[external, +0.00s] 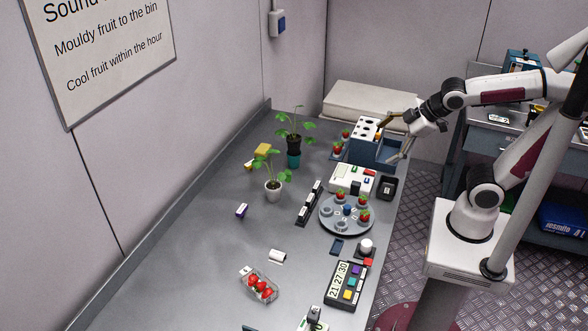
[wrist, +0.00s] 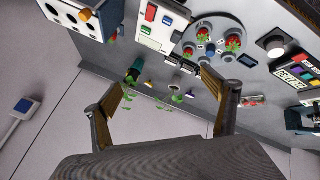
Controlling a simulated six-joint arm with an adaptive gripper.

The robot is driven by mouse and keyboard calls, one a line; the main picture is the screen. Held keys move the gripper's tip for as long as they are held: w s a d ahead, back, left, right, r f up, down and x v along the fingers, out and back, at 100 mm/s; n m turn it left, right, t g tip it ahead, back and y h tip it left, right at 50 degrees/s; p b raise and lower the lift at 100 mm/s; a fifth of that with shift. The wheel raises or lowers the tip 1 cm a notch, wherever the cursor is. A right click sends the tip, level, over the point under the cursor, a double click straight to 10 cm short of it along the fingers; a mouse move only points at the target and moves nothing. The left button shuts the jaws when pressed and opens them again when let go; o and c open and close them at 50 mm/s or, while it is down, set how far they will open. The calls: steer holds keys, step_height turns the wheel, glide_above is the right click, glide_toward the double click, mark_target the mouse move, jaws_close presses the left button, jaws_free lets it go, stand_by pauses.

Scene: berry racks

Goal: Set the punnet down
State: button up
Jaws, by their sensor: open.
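The punnet (external: 259,284) is a small clear tray with several red strawberries, lying tilted in the picture on the grey bench at the near left. It also shows small in the wrist view (wrist: 251,101), beyond the right finger. My gripper (external: 390,138) is at the far right end of the bench, above the blue-grey box, well away from the punnet. In the wrist view my gripper (wrist: 165,82) has its two fingers spread wide with nothing between them.
The blue-grey box (external: 388,155) with a white holed rack stands under my gripper. A round grey turntable (external: 346,228) holds strawberries. A keypad with a display (external: 346,287) sits at the near edge. Two potted plants (external: 273,190) stand mid-bench.

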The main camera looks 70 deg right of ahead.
steer(key=s+a+f+m+g+y, duration=0.1)
steer(key=s+f+m+g, duration=0.1)
steer(key=s+m, duration=0.5)
steer(key=s, duration=0.3)
steer(key=shift+s, duration=0.4)
stand_by(0.6)
